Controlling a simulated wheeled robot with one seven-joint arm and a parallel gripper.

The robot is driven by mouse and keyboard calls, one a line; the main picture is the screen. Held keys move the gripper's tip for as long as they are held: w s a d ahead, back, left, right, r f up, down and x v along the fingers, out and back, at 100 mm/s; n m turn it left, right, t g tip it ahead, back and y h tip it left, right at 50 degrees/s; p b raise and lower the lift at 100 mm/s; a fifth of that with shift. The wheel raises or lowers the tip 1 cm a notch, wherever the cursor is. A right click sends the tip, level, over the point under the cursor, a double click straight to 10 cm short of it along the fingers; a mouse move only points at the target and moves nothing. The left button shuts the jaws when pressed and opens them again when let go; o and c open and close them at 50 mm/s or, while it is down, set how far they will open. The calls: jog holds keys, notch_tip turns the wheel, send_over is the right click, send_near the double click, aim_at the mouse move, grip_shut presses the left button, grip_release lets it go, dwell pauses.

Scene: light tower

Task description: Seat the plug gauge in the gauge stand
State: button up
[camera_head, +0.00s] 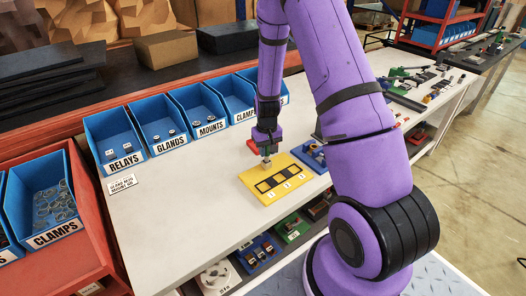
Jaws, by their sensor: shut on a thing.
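My gripper (266,149) points down over the far edge of a yellow block (264,195). It is shut on a small silvery piece, apparently the plug gauge (266,161), whose lower end shows below the fingers. I cannot tell whether its tip touches the yellow block or hangs just above it. I cannot tell for certain which of the two is the gauge stand.
Blue bins marked relays (117,143), glands (160,124) and mounts (202,110) line the back of the pale bench (185,220). A small label card (121,184) lies at left. The bench's left part is clear. Loose parts (410,88) lie right, beyond my arm.

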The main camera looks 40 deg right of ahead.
jog(key=shift+f, duration=1.2)
jog(key=shift+f, duration=0.1)
jog(key=o, duration=0.9)
jog(key=shift+o, duration=0.2)
